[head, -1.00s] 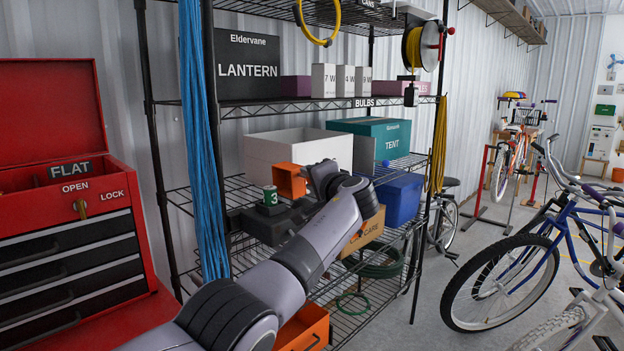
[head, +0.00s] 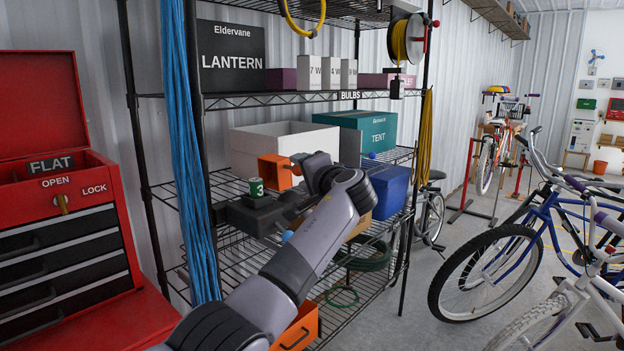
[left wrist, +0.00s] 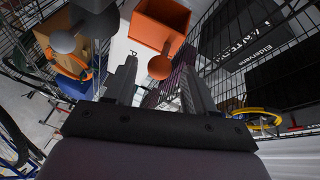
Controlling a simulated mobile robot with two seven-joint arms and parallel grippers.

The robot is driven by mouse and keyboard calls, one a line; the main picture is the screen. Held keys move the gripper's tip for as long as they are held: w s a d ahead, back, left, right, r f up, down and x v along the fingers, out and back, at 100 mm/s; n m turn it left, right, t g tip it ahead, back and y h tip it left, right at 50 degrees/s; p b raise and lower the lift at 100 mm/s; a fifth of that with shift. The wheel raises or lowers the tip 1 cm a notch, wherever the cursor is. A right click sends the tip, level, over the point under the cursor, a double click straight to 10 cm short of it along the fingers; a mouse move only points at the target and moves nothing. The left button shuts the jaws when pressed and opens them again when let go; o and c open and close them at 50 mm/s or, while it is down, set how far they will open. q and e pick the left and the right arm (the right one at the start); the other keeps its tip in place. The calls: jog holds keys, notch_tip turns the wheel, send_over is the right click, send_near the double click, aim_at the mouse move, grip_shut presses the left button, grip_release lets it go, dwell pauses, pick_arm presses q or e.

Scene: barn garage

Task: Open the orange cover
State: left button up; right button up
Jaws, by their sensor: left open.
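The orange cover (head: 272,171) is a hollow, box-like piece at the back of a dark grey device (head: 248,216) on the middle wire shelf. A green cylinder marked 3 (head: 256,187) stands on the device, left of my gripper. My left gripper (head: 304,172) is just right of the cover, its fingertips partly hidden by my wrist. In the left wrist view the gripper (left wrist: 158,80) is open. The cover (left wrist: 158,24) shows beyond the fingers, with a round orange knob (left wrist: 159,67) in line with the gap between them. I cannot tell whether they touch it.
A white bin (head: 250,140), teal tent box (head: 378,136) and blue bin (head: 388,190) crowd the shelf. Blue cords (head: 180,150) hang at the left post, beside a red tool chest (head: 70,200). Bicycles (head: 490,270) stand right; some floor is clear between.

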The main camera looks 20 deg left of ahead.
pick_arm(q)
jog(key=shift+b+v, duration=0.45)
jog(key=shift+v, duration=1.65)
